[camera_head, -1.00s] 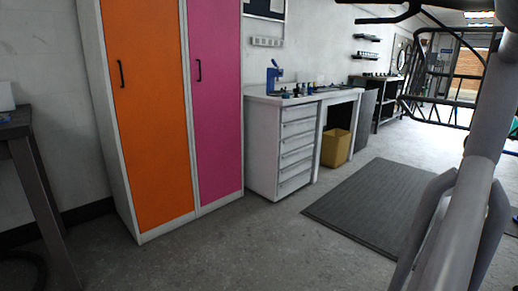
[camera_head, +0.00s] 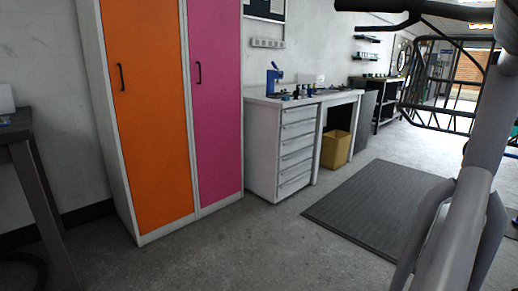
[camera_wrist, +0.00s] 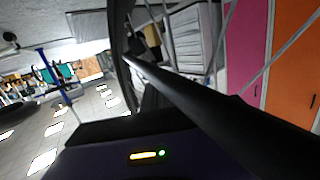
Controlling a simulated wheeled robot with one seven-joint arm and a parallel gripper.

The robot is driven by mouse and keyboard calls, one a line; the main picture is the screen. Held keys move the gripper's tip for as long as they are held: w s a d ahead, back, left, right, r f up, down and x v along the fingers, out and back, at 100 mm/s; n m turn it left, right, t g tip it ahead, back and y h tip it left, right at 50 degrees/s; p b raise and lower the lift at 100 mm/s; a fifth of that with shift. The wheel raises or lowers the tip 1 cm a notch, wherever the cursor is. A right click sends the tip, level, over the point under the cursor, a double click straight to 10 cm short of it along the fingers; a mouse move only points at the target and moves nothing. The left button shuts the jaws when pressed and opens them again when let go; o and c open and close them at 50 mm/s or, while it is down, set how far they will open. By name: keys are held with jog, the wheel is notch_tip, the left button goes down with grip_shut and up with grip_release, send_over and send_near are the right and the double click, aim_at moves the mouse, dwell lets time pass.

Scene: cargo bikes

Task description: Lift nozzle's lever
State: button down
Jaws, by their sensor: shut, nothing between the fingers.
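I cannot make out the nozzle or its lever in either view. In the wrist view, the dark housing of my gripper (camera_wrist: 130,140), with a yellow and a green light, fills the bottom. Its fingertips are not clear. It is shut and holds nothing visible. A thick black bar (camera_wrist: 220,105) crosses close in front of the wrist camera. In the head view, the gripper is not visible.
A bike's black handlebar (camera_head: 440,10) and wire basket (camera_head: 425,95) are at upper right. Orange (camera_head: 145,120) and pink (camera_head: 217,110) lockers stand left. A drawer bench (camera_head: 280,150) holds a blue tool (camera_head: 273,80). A dark mat (camera_head: 375,205) lies on open floor.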

jog(key=s+a+f, duration=0.1)
jog(key=s, duration=0.7)
jog(key=shift+s+a+p, duration=0.15)
jog(key=shift+s+p, duration=0.25)
jog(key=shift+p, duration=0.05)
